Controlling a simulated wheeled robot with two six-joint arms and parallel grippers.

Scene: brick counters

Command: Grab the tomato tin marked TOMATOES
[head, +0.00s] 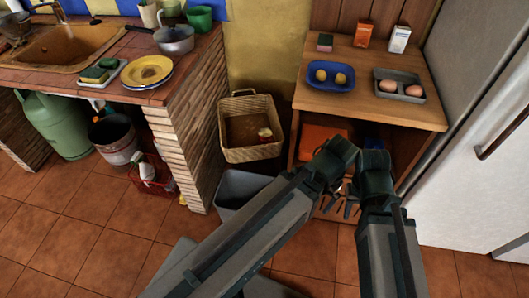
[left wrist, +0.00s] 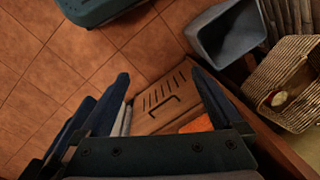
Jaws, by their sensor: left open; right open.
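No label reading TOMATOES is legible in either view. A small red and white item (head: 265,134) lies in the wicker basket (head: 238,154); it also shows in the left wrist view (left wrist: 279,98), too small to tell whether it is a tin. My right gripper (head: 352,208) is open in front of the wooden cabinet's lower part. My left gripper (left wrist: 160,75) is open and empty in the left wrist view, with a brown slotted piece (left wrist: 165,100) beyond its fingers. In the head view the arms hide part of the cabinet's inside.
The wooden cabinet (head: 430,119) bears a blue plate (head: 318,84), a grey egg tray (head: 378,77) and small boxes. An orange thing (head: 316,142) is on its shelf. A grey bin (head: 237,186) stands beside it. A white fridge (head: 470,165) is at right. Tiled floor is free at left.

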